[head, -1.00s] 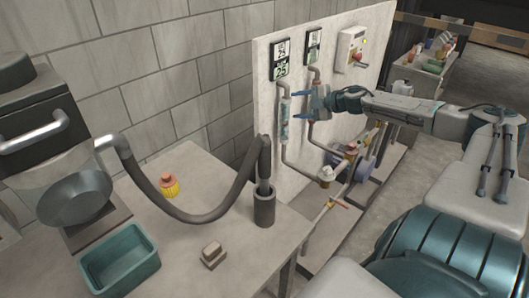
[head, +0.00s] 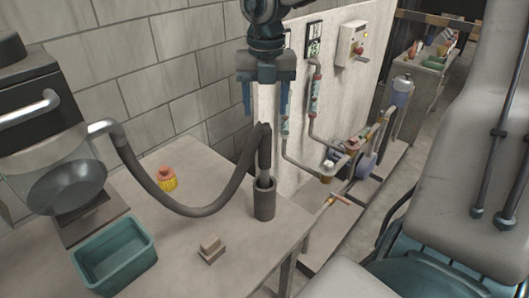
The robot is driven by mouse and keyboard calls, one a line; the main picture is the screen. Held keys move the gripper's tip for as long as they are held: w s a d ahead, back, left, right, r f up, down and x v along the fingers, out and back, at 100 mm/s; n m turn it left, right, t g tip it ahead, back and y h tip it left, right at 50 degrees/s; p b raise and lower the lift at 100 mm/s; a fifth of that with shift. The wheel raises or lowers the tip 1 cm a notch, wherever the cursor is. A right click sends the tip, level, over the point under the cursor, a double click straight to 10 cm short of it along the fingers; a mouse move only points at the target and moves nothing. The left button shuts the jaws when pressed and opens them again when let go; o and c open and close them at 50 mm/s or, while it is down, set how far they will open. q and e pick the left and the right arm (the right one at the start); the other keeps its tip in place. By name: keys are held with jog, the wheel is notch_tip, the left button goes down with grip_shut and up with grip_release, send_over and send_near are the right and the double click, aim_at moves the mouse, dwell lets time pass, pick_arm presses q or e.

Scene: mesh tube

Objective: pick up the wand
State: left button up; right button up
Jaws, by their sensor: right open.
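The wand (head: 264,148) is the dark grey end piece of a thick hose. It stands upright in a dark cylindrical holder (head: 264,205) near the right end of the table, its lower tip hidden inside. My right gripper (head: 265,115) hangs above the wand with its two blue fingers pointing down, spread apart and empty. In the picture the fingertips are close to the wand's top; I cannot tell the exact gap. My left gripper is not in view.
The hose (head: 175,207) sags from a machine (head: 40,130) at left to the wand. A teal bin (head: 115,258), a small block (head: 211,248) and an orange-yellow brush-like item (head: 166,179) stand on the table (head: 190,222). A panel with pipes (head: 345,95) stands behind, right.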

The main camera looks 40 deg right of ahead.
aim_at(266, 130)
notch_tip(266, 130, down, 6)
jog(key=shift+d+r+p, duration=0.1)
jog(key=shift+r+p, duration=0.15)
jog(key=shift+p, duration=0.1)
jog(key=shift+f+p, duration=0.4)
jog(key=shift+f, duration=0.05)
notch_tip(266, 130, down, 4)
jog(key=shift+w+r+p, duration=0.1)
jog(key=shift+w+p, duration=0.05)
jog(key=shift+p, duration=0.6)
jog(key=shift+f, duration=0.3)
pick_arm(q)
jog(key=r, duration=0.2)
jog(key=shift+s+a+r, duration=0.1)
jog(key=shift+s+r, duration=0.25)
pick_arm(e)
jog(key=shift+c, duration=0.5)
grip_shut()
jog(key=shift+r, duration=0.2)
